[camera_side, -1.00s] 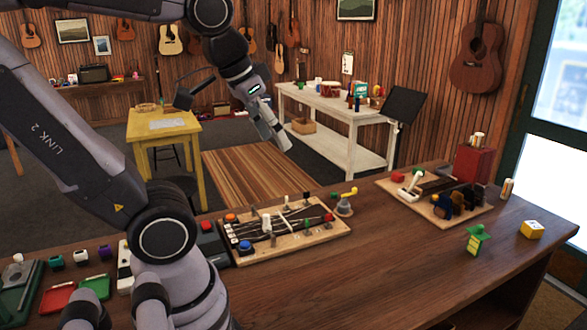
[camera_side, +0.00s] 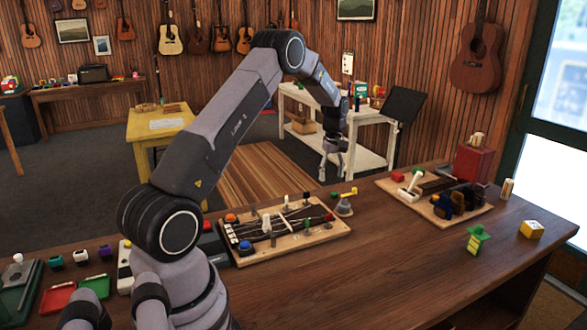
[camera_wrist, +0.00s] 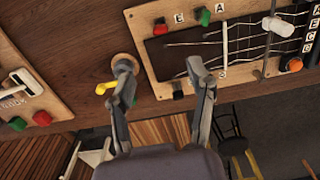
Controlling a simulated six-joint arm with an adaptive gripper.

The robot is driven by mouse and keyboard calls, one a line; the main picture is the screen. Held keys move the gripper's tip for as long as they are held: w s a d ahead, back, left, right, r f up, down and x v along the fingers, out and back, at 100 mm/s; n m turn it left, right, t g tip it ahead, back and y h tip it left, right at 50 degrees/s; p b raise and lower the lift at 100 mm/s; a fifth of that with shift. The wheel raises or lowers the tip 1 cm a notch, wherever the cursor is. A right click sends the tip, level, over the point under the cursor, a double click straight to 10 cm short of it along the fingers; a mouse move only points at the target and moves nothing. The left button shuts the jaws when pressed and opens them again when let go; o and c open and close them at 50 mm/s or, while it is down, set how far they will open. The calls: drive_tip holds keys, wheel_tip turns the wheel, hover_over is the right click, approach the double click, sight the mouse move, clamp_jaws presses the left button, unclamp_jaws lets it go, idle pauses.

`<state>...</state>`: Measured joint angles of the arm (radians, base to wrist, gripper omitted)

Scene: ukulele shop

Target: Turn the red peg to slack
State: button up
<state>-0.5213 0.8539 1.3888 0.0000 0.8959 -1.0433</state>
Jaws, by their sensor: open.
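The red peg (camera_side: 329,217) stands at the right end of the wooden string board (camera_side: 285,249). In the wrist view the red peg (camera_wrist: 160,27) is next to a letter E label, with a green peg (camera_wrist: 203,16) to its right. My gripper (camera_side: 332,176) is above and behind that end of the board in the side view. In the wrist view my gripper (camera_wrist: 160,72) is open and empty, its fingers well apart. The red peg shows beyond the gap between them and is not touched.
A round-based stand with a yellow arm (camera_side: 345,207) is close beside the board; one finger partly covers it in the wrist view. A black peg (camera_wrist: 180,90) is on the board's far edge. A second board (camera_side: 385,185) is to the right.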

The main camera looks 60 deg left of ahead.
sight(329, 214)
wheel_tip(329, 214, down, 14)
drive_tip(key=shift+f, duration=0.1)
idle(0.4)
clamp_jaws()
